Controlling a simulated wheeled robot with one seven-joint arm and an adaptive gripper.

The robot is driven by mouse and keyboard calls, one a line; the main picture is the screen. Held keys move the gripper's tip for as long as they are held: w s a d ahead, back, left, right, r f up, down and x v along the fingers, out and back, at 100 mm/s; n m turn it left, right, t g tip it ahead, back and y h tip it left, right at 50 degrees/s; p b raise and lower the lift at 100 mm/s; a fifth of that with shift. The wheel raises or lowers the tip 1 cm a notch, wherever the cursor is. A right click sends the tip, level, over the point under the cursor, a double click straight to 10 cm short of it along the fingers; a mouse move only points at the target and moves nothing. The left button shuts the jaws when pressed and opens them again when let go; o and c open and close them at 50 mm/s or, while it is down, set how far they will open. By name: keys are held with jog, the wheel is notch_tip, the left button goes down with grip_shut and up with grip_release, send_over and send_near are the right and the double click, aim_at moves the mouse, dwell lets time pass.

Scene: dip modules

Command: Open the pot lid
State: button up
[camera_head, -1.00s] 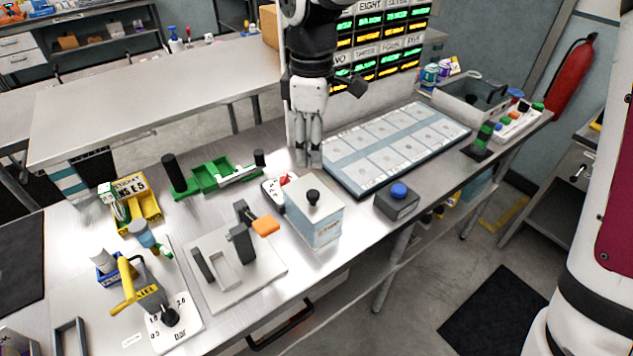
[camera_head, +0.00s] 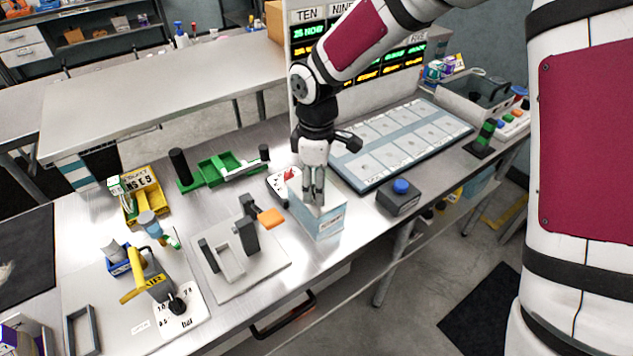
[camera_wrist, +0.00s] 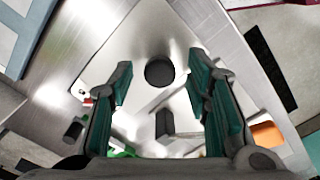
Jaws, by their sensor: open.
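The pot (camera_head: 322,226) is a pale blue box near the table's front edge. Its white lid (camera_wrist: 130,62) is on it, with a round black knob (camera_wrist: 159,72) at the middle in the wrist view. My gripper (camera_head: 316,203) is over the lid, pointing down, and hides the knob in the head view. In the wrist view its two fingers are spread, with the knob between and slightly beyond the tips. I cannot tell how far above the lid the tips are.
A grey plate with upright blocks and an orange tab (camera_head: 271,217) is left of the pot. A blue-button box (camera_head: 400,196) is on the right. A small white panel with a red switch (camera_head: 289,175) is behind. A panelled board (camera_head: 400,145) lies farther back.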

aim_at(332, 189)
grip_shut()
jog(key=shift+d+r, duration=0.1)
jog(key=g+y, duration=0.1)
jog(key=w+d+r+g+y, duration=0.1)
jog(key=y, duration=0.1)
jog(key=shift+w+d+r+p, duration=0.1)
jog(key=shift+d+r+p, duration=0.15)
jog(key=shift+p, duration=0.1)
jog(key=d+g+y, duration=0.1)
jog(key=w+g+y+b, duration=0.1)
jog(key=y, duration=0.1)
jog(key=shift+w+d+r, duration=0.25)
jog(key=shift+d+r, duration=0.05)
jog(key=shift+d, duration=0.1)
jog(key=w+d+f+g+y+b, duration=0.1)
jog(key=w+d+g+y+b, duration=0.2)
jog(key=d+g+y+b, duration=0.2)
jog(key=shift+w+d+f+g+y+b, duration=0.3)
jog(key=shift+g+y+b, duration=0.2)
jog(key=shift+y+b, duration=1.35)
jog(key=shift+y, duration=0.25)
